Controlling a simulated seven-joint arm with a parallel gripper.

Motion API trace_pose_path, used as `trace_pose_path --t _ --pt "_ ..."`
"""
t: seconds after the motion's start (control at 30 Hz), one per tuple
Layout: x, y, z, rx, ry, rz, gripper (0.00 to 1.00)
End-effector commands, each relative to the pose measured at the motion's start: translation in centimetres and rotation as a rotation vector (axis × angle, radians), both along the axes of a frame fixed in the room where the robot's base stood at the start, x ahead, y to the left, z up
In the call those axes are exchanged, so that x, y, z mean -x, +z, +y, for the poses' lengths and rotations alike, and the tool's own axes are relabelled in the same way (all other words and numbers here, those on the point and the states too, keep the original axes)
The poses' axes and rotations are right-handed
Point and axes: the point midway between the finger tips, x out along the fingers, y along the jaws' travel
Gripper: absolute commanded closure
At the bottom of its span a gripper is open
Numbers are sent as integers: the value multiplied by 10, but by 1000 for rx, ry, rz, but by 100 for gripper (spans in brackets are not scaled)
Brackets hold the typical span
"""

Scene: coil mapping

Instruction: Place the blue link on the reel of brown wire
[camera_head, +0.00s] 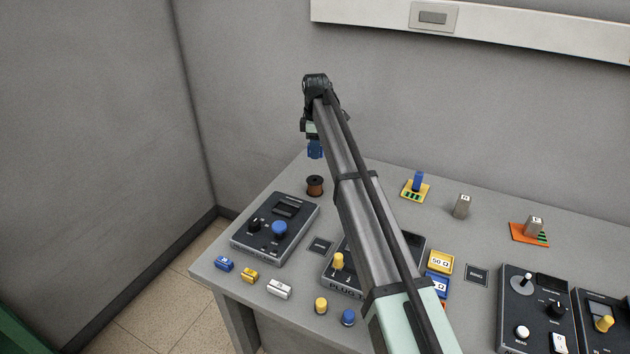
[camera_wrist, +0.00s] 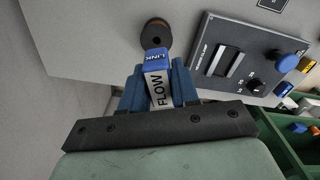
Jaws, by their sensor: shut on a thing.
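The reel of brown wire (camera_head: 314,187) stands near the table's far left edge in the head view. It also shows at the top of the wrist view (camera_wrist: 155,28). My gripper (camera_head: 315,149) hangs directly above the reel in the head view, with a visible gap between them. In the wrist view my gripper (camera_wrist: 151,92) is shut on a block with a blue end marked LINK (camera_wrist: 157,58) and a white face marked FLOW. I take this block as the blue link. The blue end points toward the reel and overlaps its lower edge in the picture.
A dark device with a blue knob (camera_head: 278,229) sits beside the reel. Small blue (camera_head: 223,264), yellow (camera_head: 249,275) and white (camera_head: 279,288) blocks lie along the front edge. A blue peg on a yellow base (camera_head: 416,187) stands right of the reel.

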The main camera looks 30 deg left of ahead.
Motion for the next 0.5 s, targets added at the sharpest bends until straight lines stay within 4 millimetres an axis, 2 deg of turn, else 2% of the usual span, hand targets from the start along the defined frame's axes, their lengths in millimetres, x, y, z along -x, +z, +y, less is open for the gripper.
trace_pose_path --t 0.07,0.23,0.5 --pt "-8 2 7 2 -81 4 100" --pt "-7 2 6 5 -245 9 100" --pt "-7 -1 5 5 -361 10 100"
